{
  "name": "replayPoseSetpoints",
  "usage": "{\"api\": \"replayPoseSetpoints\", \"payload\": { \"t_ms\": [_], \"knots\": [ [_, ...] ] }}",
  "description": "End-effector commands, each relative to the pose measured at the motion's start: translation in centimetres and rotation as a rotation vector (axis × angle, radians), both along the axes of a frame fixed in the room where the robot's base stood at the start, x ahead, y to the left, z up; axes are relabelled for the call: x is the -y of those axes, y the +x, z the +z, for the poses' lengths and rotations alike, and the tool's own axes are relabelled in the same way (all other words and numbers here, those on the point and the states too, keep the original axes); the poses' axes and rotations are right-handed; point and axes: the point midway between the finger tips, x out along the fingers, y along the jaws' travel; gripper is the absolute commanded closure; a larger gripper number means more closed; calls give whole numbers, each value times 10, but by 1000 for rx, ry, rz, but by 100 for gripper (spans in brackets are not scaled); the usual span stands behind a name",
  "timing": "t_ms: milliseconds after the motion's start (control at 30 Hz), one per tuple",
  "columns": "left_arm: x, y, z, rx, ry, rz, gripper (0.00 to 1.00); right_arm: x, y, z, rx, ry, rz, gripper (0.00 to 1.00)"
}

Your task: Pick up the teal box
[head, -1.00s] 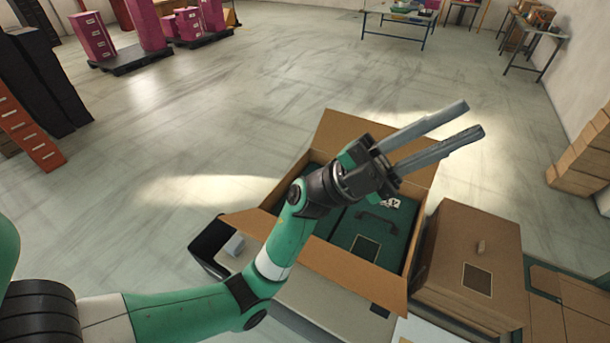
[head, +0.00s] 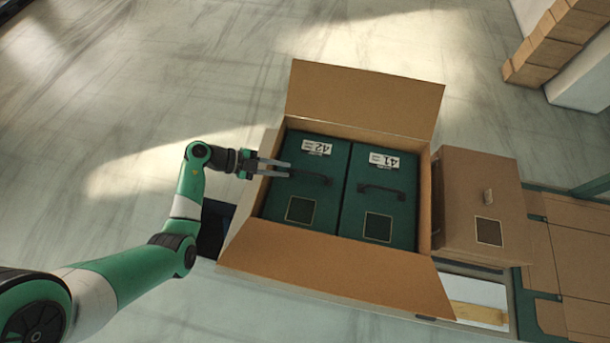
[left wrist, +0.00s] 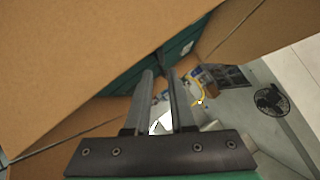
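Two dark teal boxes with black handles lie side by side in an open cardboard carton (head: 340,260). The left teal box (head: 290,190) has a label reading 42 and the right teal box (head: 380,205) one reading 41. My left gripper (head: 288,169) comes in from the left, its fingers apart and empty, tips over the left box near its handle. I cannot tell its height above the box. In the left wrist view the two fingers (left wrist: 159,74) show a gap between them, with teal surface (left wrist: 125,80) beyond. My right gripper is not in view.
A closed brown box (head: 480,205) stands right of the carton. The carton's flaps stick out at the back and front. Flat cardboard (head: 570,260) lies at far right. Stacked brown boxes (head: 555,40) stand at upper right. The floor behind and left is clear.

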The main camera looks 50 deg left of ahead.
Motion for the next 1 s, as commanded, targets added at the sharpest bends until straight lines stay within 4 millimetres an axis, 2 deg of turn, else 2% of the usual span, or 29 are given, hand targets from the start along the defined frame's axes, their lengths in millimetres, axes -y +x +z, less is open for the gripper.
{"api": "replayPoseSetpoints", "payload": {
  "t_ms": [33,133,467,700,1000],
  "knots": [
    [6,8,-9,0,-1,-5,78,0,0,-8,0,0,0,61],
    [14,21,-18,0,1,-3,78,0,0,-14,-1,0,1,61],
    [24,37,-27,1,2,-2,78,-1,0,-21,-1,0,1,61],
    [45,67,-49,2,1,-2,78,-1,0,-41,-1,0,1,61],
    [48,73,-50,2,1,0,78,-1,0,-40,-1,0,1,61]
  ]
}}
